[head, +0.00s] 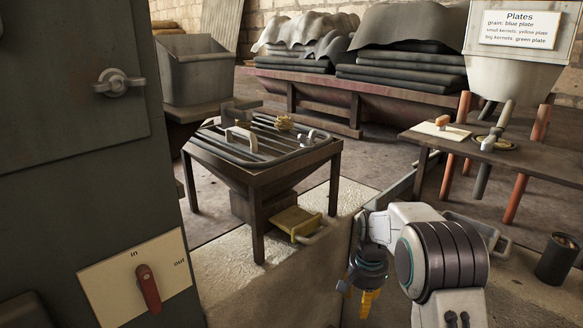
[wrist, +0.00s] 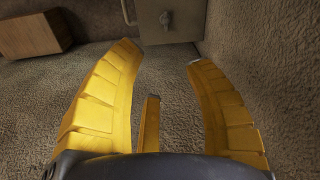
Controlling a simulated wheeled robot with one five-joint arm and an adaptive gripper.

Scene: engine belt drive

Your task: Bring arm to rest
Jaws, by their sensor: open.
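My arm shows in the lower right of the head view, white and grey, folded with its wrist pointing down. My gripper (head: 368,302) is at its lower end, with only a bit of yellow finger showing there. In the wrist view my gripper (wrist: 165,65) has its yellow fingers spread apart with nothing between them. Rough grey floor lies below the fingers.
A grated hopper table (head: 262,170) stands left of my arm, with a yellow plate (head: 297,222) low on it. A dark cabinet with a red lever (head: 148,288) is at the near left. A wooden bench (head: 490,150) stands at the right. A dark can (head: 557,260) is at far right.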

